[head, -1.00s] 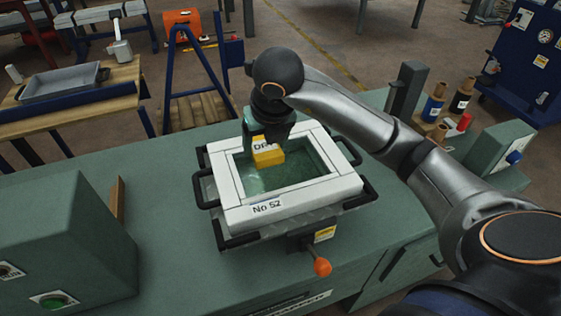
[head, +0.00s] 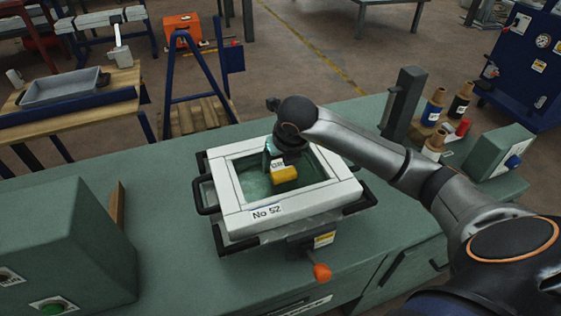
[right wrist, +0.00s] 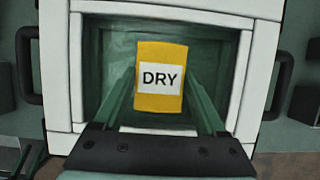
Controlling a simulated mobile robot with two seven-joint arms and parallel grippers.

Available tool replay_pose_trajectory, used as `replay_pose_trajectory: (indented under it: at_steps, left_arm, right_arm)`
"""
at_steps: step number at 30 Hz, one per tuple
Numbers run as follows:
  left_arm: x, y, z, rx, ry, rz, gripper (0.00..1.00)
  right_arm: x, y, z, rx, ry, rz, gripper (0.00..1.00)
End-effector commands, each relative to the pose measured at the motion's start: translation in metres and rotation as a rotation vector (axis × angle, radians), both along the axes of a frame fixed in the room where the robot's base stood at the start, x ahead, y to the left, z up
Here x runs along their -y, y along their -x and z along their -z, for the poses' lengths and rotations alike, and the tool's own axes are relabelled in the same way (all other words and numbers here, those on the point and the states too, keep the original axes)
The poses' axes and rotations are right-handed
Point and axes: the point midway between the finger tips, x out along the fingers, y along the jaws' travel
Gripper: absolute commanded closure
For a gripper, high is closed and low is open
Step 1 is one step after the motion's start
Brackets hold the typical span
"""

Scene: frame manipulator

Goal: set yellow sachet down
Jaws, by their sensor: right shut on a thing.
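The yellow sachet (head: 284,174) is inside the opening of the white frame (head: 234,187) marked "No 52". In the right wrist view the sachet (right wrist: 160,98) shows its white "DRY" label. My right gripper (head: 281,160) reaches down into the opening from above and is shut on the sachet; its two fingers (right wrist: 160,104) lie along the sachet's sides. I cannot tell whether the sachet touches the green floor of the frame (head: 255,190). My left gripper is not in view.
The frame sits on a dark carrier with black handles (head: 207,196) on the green bench (head: 160,215). An orange-knobbed lever (head: 321,272) sticks out in front. A green box (head: 75,245) stands at the left, and spools (head: 432,108) stand at the right.

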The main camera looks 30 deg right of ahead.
Motion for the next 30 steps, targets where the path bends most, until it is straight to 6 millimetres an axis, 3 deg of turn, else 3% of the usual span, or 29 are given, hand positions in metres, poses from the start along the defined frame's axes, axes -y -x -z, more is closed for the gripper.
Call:
replay_pose_trajectory:
  at_steps: [3,4,10,20,30]
  left_arm:
    - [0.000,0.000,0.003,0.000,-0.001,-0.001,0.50]
    - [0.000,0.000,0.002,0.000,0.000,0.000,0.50]
    - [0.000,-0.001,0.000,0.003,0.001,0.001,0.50]
    - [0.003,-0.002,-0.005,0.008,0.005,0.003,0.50]
    - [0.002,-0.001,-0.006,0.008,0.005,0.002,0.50]
  right_arm:
    - [0.000,0.000,0.003,0.000,0.000,0.000,0.81]
    - [0.000,0.000,0.001,0.000,0.000,0.000,0.23]
    - [0.000,0.000,0.001,0.000,0.000,0.000,0.00]
    - [0.000,0.001,-0.004,0.001,-0.001,0.000,0.00]
    - [-0.006,0.024,-0.064,0.006,0.001,-0.001,0.00]
